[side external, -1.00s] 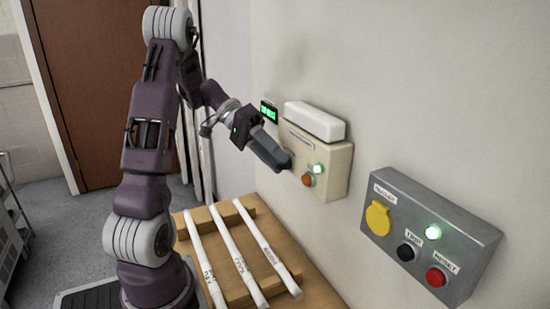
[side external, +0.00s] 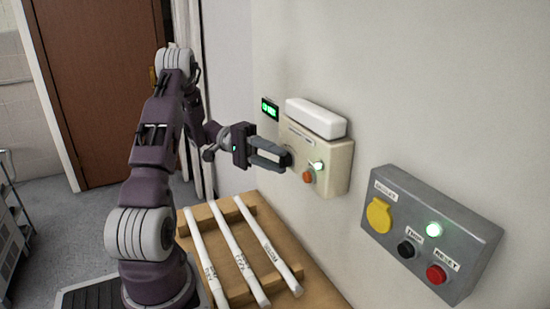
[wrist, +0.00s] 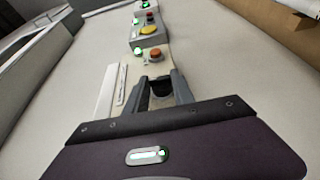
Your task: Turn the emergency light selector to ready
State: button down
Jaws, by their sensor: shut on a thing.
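The emergency light box (side external: 335,170) is a cream box on the wall with a white lamp (side external: 315,118) on top. Its front has a lit green light (side external: 318,166) and an orange button (side external: 308,177). My gripper (side external: 284,160) is at the left part of the box front, its fingers around a dark selector knob (wrist: 161,88). The wrist view shows the fingers (wrist: 163,90) on either side of this knob. The knob's pointer and any position labels cannot be read.
A grey box (side external: 432,235) on the wall at right carries a yellow socket cover (side external: 379,215), a black button (side external: 406,249), a red button (side external: 436,275) and a green light. A small green display (side external: 270,108) is left of the lamp. White tubes (side external: 236,252) lie on a wooden rack below.

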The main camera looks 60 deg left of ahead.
aim_at(280, 161)
dwell(0.4)
jog(key=c, duration=1.1)
grip_release()
jog(key=shift+a, duration=0.1)
jog(key=v, duration=0.3)
jog(key=shift+s, duration=0.1)
notch_tip(280, 161, up, 7)
